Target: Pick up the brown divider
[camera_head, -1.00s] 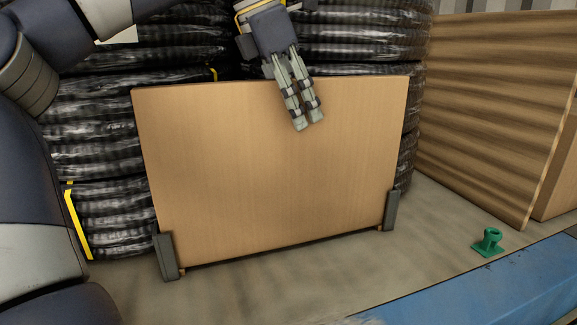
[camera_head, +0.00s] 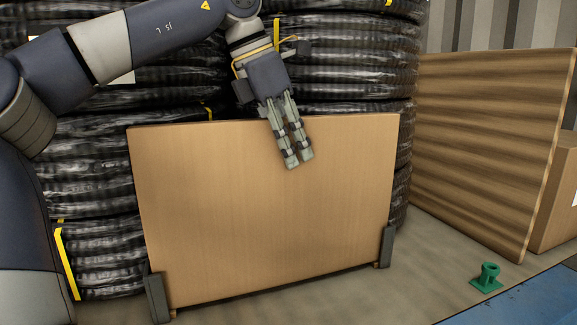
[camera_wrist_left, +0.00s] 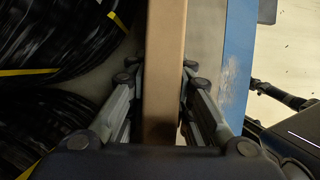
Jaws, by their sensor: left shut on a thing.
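The brown divider (camera_head: 250,220) is a flat, upright wooden panel in the middle of the head view. Its lower corners stand at two dark grey brackets, a left one (camera_head: 157,297) and a right one (camera_head: 386,246). My left gripper (camera_head: 299,164) reaches over the top edge and is shut on the divider. In the left wrist view the divider's edge (camera_wrist_left: 164,70) runs between the two fingers (camera_wrist_left: 158,100). The fingers behind the panel are hidden in the head view.
Black wrapped hose coils (camera_head: 345,75) are stacked close behind the divider. A striped wooden panel (camera_head: 485,140) stands at the right. A small green fitting (camera_head: 487,278) sits on the floor near a blue edge (camera_head: 525,305).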

